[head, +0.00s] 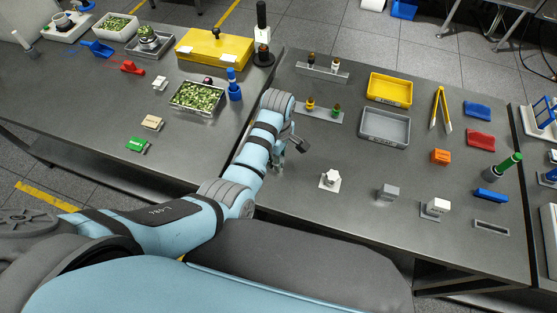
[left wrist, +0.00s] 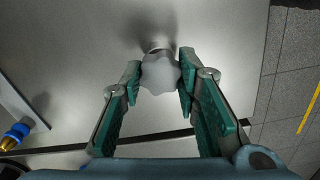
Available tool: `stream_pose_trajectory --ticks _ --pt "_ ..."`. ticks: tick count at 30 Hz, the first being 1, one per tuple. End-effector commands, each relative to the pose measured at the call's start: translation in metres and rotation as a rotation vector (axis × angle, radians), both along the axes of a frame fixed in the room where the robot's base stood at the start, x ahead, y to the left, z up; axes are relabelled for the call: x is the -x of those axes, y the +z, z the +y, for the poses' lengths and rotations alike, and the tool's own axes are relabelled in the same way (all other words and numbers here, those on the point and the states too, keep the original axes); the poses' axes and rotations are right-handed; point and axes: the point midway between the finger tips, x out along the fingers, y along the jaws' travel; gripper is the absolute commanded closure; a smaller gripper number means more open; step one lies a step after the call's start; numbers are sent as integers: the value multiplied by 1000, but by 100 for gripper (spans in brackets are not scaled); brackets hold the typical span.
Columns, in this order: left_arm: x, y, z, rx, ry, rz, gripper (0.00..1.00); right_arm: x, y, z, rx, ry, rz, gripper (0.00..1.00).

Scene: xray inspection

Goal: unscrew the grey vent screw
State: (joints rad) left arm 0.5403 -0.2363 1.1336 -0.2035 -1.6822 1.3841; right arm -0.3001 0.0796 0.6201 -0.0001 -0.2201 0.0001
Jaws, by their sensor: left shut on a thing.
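The grey vent screw (left wrist: 160,73) shows in the left wrist view as a pale grey knob with a lobed rim. A short silvery piece shows just behind it, with a dark shadow on the grey surface. My left gripper (left wrist: 161,78) is shut on the knob, one green-padded finger on each side. In the head view my left gripper (head: 280,160) points down near the left edge of the right table (head: 300,210). The screw cannot be made out clearly there. Whether its thread is still engaged cannot be told. My right gripper is not in view.
A white knobbed piece (head: 330,180) stands to the right of the gripper. A narrow gap separates the two tables.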

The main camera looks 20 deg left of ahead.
Motion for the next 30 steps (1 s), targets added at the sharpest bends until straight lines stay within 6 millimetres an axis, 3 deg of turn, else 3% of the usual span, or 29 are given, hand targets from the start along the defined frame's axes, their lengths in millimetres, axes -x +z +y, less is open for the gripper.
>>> stream_pose_trajectory --ticks 3,8,9,13,23,30 --pt "4 -3 0 -1 217 11 99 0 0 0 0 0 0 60" --pt "4 -3 0 -1 236 11 99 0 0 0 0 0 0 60" --pt "4 -3 0 -1 236 11 70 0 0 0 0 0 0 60" --pt "3 -3 0 0 235 9 49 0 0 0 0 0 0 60" --pt "2 0 0 0 234 4 48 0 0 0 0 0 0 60" --pt "1 20 0 0 234 1 48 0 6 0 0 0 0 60"
